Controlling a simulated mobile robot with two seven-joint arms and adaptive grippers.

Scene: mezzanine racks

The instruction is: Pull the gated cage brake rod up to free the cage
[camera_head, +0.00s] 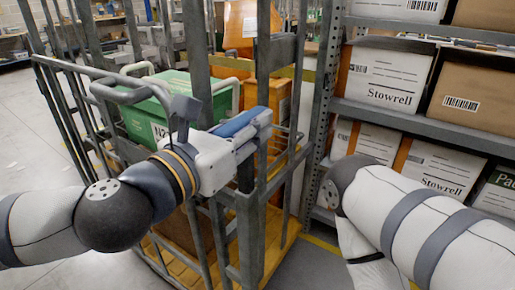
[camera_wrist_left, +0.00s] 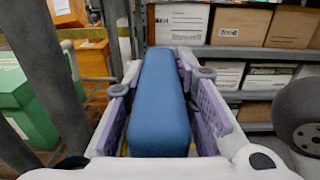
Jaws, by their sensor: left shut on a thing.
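The cage (camera_head: 205,75) is a grey metal-barred frame in the left and middle of the head view. The brake rod's blue grip (camera_head: 235,123) lies along the cage's near side. My left gripper (camera_head: 250,122) is shut on this grip. In the left wrist view the blue grip (camera_wrist_left: 160,95) fills the space between the two purple-padded fingers. The rest of the rod is hidden behind the gripper and the bars. My right arm (camera_head: 425,215) comes in from the right; its gripper is not in view.
A green crate (camera_head: 165,105) and orange boxes (camera_head: 278,97) stand inside the cage. A rack with white and brown boxes (camera_head: 385,78) stands close on the right. Open grey floor (camera_head: 25,135) shows at the left.

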